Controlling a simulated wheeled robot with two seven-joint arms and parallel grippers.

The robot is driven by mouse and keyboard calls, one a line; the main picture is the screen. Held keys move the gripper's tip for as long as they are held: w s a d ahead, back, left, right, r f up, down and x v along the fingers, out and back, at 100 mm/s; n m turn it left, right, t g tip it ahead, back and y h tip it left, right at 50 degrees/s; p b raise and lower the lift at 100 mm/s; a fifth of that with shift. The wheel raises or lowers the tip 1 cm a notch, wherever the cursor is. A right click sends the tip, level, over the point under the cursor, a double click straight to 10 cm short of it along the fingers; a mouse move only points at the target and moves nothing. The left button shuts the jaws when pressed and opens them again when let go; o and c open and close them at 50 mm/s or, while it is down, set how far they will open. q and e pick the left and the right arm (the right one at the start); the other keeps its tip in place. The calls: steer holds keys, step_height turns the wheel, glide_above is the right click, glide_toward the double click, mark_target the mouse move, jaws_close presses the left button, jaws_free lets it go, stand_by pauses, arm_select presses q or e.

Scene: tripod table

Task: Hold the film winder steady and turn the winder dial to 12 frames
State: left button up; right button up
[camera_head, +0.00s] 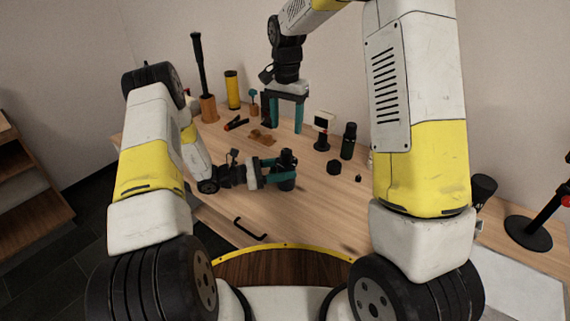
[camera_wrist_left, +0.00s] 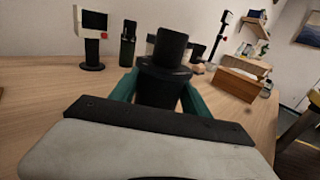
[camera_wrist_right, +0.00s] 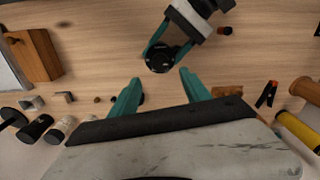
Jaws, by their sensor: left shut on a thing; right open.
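The film winder (camera_head: 286,182) is a dark, roughly cylindrical body standing upright on the wooden table. My left gripper (camera_head: 282,171) is shut around it from the left, its teal fingers on either side. In the left wrist view the winder (camera_wrist_left: 163,75) stands between the fingers, with a narrower black top above a wider rim. In the right wrist view its round dark top (camera_wrist_right: 160,58) shows from above, with small marks too fine to read. My right gripper (camera_head: 285,115) is open and empty, pointing down above the table behind the winder. Its parted fingers show in the right wrist view (camera_wrist_right: 158,98).
A small screen on a stand (camera_head: 323,128), a black cylinder (camera_head: 348,141) and small dark pieces stand right of the winder. A yellow tube (camera_head: 233,90), an orange-handled tool (camera_head: 236,123) and a tall black tool in a wooden block (camera_head: 208,107) are at the back left. Bare table surrounds the winder.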

mark_target(286, 150)
step_height(286, 150, down, 11)
steer(key=n, duration=1.7)
steer(key=shift+a+r+n, duration=0.1)
steer(key=shift+r+n, duration=0.1)
steer(key=shift+n, duration=0.1)
steer(key=shift+c, duration=0.4)
jaws_close()
